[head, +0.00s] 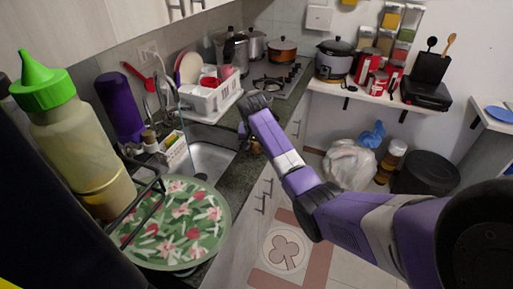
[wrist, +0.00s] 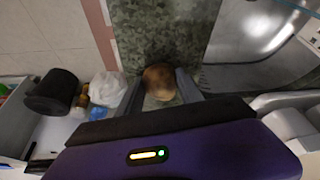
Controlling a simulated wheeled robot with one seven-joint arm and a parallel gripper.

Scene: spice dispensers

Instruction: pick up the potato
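The potato (wrist: 159,78) is brown and rounded, and shows in the wrist view between the two grey fingers of my gripper (wrist: 163,88). The fingers stand apart on either side of it, very close to its sides. I cannot tell whether both touch it, or whether it rests on the counter. In the head view my gripper (head: 250,138) is small and partly hidden by my wrist, at the counter's front edge beside the sink. A small brown patch there looks like the potato (head: 254,147).
The dark green counter (head: 232,178) runs along the left, with the sink (head: 208,160), a white dish rack (head: 212,100) and a stove (head: 276,82). A floral plate (head: 172,225) lies nearer. A white bag (head: 350,163) and black bin (head: 425,173) stand on the floor.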

